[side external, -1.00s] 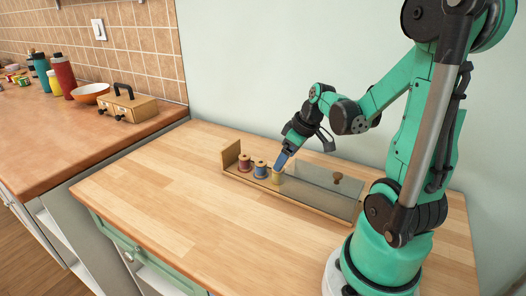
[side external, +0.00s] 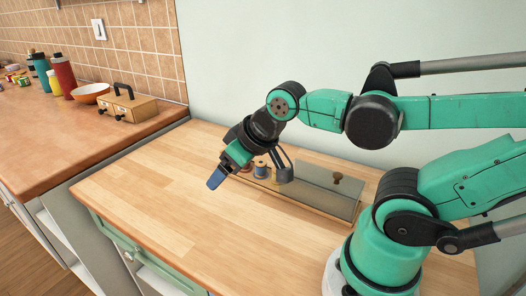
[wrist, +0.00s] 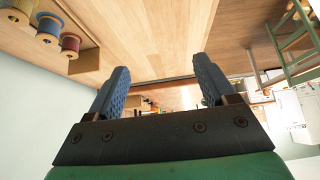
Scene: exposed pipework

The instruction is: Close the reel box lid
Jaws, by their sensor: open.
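The reel box (side external: 312,210) is a long, low wooden box on the table. Its grey lid (side external: 322,190), with a brown knob (side external: 337,178), covers the right part. The left part is uncovered, with a blue reel (side external: 261,170) showing there and my gripper hiding much of that end.
The wooden table (side external: 165,190) is clear left and in front of the box. A pale wall (side external: 270,70) stands behind. The left counter holds an orange bowl (side external: 91,93), a small wooden case (side external: 129,105) and several bottles.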

